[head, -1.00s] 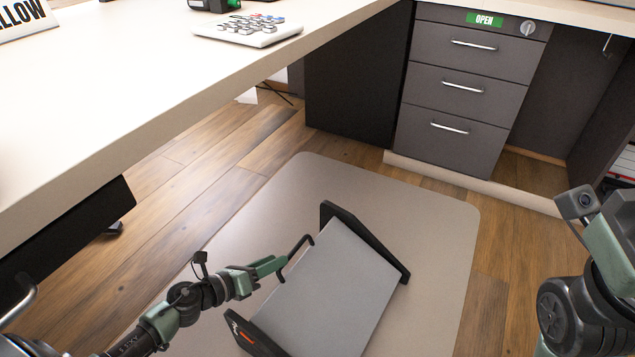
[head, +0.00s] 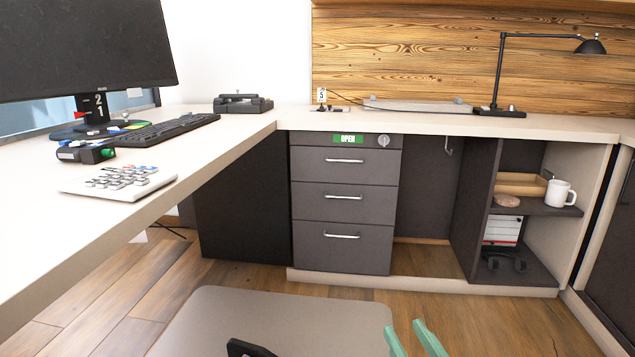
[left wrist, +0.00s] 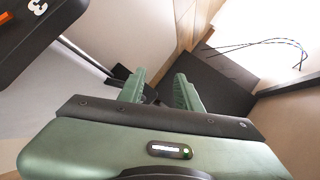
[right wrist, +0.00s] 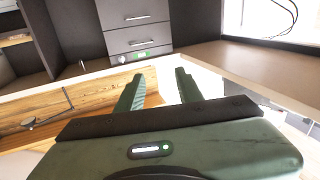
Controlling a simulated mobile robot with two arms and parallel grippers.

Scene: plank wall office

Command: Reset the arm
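My right gripper (head: 412,332) shows as two green fingertips standing apart at the bottom edge of the head view. In the right wrist view its fingers (right wrist: 160,88) are spread with nothing between them; the drawer cabinet (right wrist: 133,30) is in the background, upside down. My left gripper is outside the head view. In the left wrist view its fingers (left wrist: 160,90) are apart and empty. A black part with a white 3 (left wrist: 30,25) is at that view's upper left.
The desk (head: 225,135) runs along the left, with a calculator (head: 120,182), keyboard (head: 165,130) and monitor (head: 85,45). Grey drawers (head: 343,207) are shut. Shelves at right hold a white mug (head: 558,193). A black piece (head: 247,348) stands on the grey mat (head: 270,315).

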